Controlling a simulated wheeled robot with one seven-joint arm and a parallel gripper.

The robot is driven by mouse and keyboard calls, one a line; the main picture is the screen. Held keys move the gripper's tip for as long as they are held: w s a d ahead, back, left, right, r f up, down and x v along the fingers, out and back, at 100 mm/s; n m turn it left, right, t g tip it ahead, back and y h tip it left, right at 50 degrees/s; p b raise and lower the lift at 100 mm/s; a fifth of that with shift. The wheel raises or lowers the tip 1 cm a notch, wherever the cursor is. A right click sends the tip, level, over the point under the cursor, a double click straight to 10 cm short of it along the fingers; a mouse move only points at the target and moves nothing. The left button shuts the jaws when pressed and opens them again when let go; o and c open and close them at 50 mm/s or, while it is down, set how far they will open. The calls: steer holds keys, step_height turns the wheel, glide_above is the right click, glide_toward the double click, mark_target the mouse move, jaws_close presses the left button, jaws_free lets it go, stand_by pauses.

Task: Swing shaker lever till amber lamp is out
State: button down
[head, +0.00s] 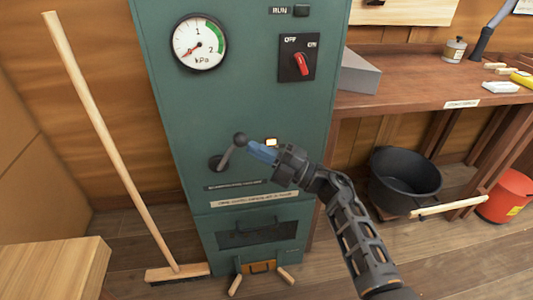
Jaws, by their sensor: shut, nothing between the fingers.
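The green cabinet (180,110) carries the shaker lever (229,153), a dark crank with a round ball knob (240,139) angled up and right from its hub. My gripper (253,148) is shut with nothing between its blue fingers. Its tips are just right of and slightly below the knob; I cannot tell if they touch it. A small lamp (271,141) shows right above the fingers, pale with an orange-red edge. It looks like the amber lamp and appears bright, but it is too small to be sure it is lit. Its lower part is close behind my fingers.
A pressure gauge (200,43), a red rotary switch (301,64) and a dark RUN indicator (301,10) are higher on the cabinet. A broom (110,140) leans at left near a wooden box (50,268). A workbench (420,95), black tub (405,180) and red bucket (508,197) are at right.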

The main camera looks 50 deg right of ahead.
mark_target(242, 140)
steer(key=shift+r, duration=0.15)
steer(key=p, duration=0.1)
steer(key=r+p, duration=0.1)
steer(key=p, duration=0.1)
steer(key=shift+w+a+r+n+g, duration=0.2)
steer(key=shift+w+a+n+g, duration=0.05)
steer(key=shift+a+n+g, duration=0.15)
steer(key=a+r+g+p, duration=0.1)
steer(key=p, duration=0.1)
steer(key=w+a+r+n+g+p, duration=0.1)
steer(key=p, duration=0.2)
steer(key=shift+w+a+h, duration=0.15)
steer(key=shift+w+h, duration=0.15)
steer(key=shift+h, duration=0.1)
steer(key=w+a+p, duration=0.3)
steer(key=w+a, duration=0.3)
steer(key=a, duration=0.2)
steer(key=shift+r, duration=0.25)
steer(key=shift+a, duration=0.15)
steer(key=shift+r+p, duration=0.1)
steer(key=shift+p, duration=0.35)
